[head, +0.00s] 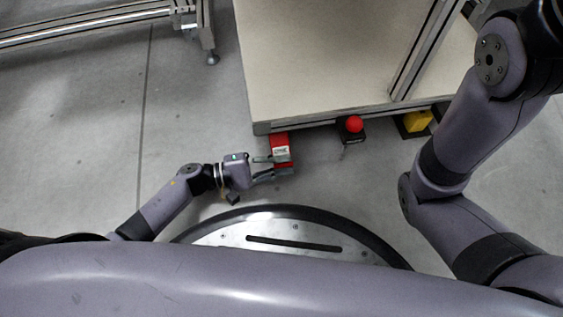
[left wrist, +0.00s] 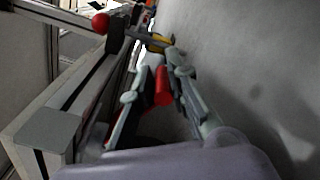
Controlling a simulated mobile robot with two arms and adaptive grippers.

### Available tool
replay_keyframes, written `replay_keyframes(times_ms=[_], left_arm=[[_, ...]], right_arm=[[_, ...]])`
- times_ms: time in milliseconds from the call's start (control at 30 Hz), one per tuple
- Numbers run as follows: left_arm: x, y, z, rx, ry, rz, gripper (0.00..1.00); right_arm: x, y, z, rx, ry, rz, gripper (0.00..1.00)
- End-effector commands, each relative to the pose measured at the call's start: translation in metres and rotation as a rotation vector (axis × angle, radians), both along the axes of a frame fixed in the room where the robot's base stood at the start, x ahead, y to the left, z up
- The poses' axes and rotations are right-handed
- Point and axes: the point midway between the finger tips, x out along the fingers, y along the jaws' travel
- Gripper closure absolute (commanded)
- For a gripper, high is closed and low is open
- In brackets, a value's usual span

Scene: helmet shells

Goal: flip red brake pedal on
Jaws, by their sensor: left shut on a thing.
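The red brake pedal (head: 280,142), with a white label on it, is on the floor at the front edge of the table in the head view. My left gripper (head: 283,164) reaches it from the left, with its fingers at the pedal's near end. In the left wrist view the red pedal (left wrist: 162,88) shows between the two fingers (left wrist: 160,72), which are shut on it. The fingers hide part of the pedal. My right arm shows at the right of the head view, but its gripper is out of view.
A table (head: 320,50) with a pale top overhangs the pedal. A red round knob (head: 354,124) on a black base and a yellow block (head: 417,121) are along the same edge to the right. A metal frame (head: 90,20) is at the top left. Floor on the left is clear.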

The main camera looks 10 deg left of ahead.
Motion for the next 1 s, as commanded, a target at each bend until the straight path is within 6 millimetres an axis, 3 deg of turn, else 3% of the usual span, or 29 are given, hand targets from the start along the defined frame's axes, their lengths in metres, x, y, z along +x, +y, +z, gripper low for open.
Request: replay_keyframes(times_ms=[167,200,433,767,1000], left_arm=[[-0.002,0.001,-0.005,0.007,0.013,0.001,1.0],[-0.002,0.001,-0.005,0.007,0.014,0.001,0.82],[-0.001,0.001,-0.003,0.004,0.01,0.0,0.67],[-0.001,0.004,-0.001,0.001,0.006,0.001,0.67],[-0.013,0.04,-0.002,0.005,0.008,0.001,0.67]], right_arm=[[-0.001,0.0,0.0,0.0,-0.002,0.0,0.6],[-0.001,0.0,0.0,0.0,-0.002,0.0,0.6],[-0.001,0.0,0.0,0.0,-0.002,0.0,0.6],[0.0,0.0,0.001,0.003,0.0,0.002,0.6],[0.0,0.0,0.001,0.001,-0.002,0.001,0.6]])
